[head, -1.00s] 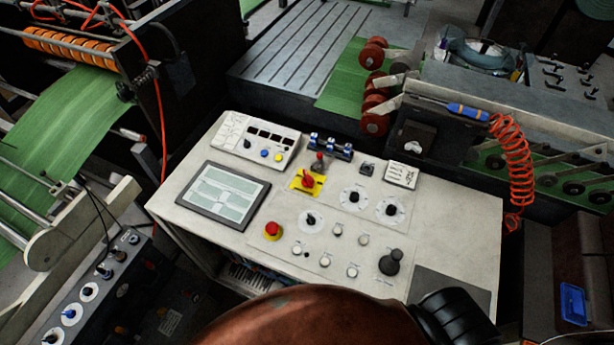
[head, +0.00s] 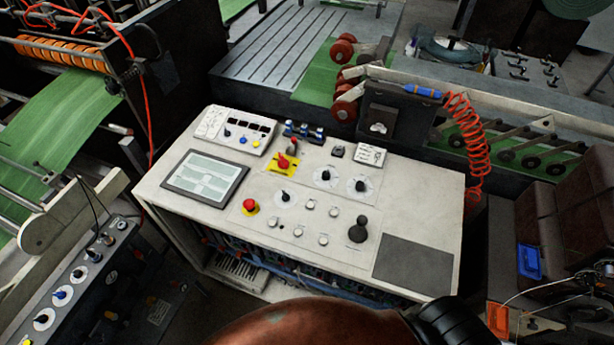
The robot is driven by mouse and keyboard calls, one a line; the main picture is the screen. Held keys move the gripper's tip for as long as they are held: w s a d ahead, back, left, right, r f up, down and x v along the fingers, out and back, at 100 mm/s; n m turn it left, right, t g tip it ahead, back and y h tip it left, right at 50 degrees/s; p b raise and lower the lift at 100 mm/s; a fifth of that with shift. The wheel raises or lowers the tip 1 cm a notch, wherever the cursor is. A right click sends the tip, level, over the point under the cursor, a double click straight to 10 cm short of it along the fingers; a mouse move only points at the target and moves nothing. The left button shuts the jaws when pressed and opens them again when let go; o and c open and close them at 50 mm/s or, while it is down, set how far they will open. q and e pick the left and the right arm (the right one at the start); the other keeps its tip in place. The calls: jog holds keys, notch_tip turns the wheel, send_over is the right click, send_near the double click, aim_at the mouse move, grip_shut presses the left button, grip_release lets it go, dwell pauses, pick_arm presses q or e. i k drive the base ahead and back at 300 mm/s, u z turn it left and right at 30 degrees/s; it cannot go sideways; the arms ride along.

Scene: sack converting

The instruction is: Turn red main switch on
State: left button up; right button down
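The red main switch (head: 284,161) is a red rotary handle on a yellow plate. It sits in the upper middle of the white control console (head: 410,205). Neither of my grippers shows in the head view. A reddish-brown rounded shape with a black ribbed part crosses the bottom edge, in front of the console's near side.
The console also carries a screen (head: 204,178), several knobs and a black ball-like knob (head: 358,229). A coiled red hose (head: 468,140) hangs to the right. A second knob panel (head: 70,285) stands lower left.

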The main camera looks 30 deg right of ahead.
aim_at(282, 163)
jog(key=u, duration=0.9)
jog(key=i, duration=0.6)
jog(key=z, duration=0.2)
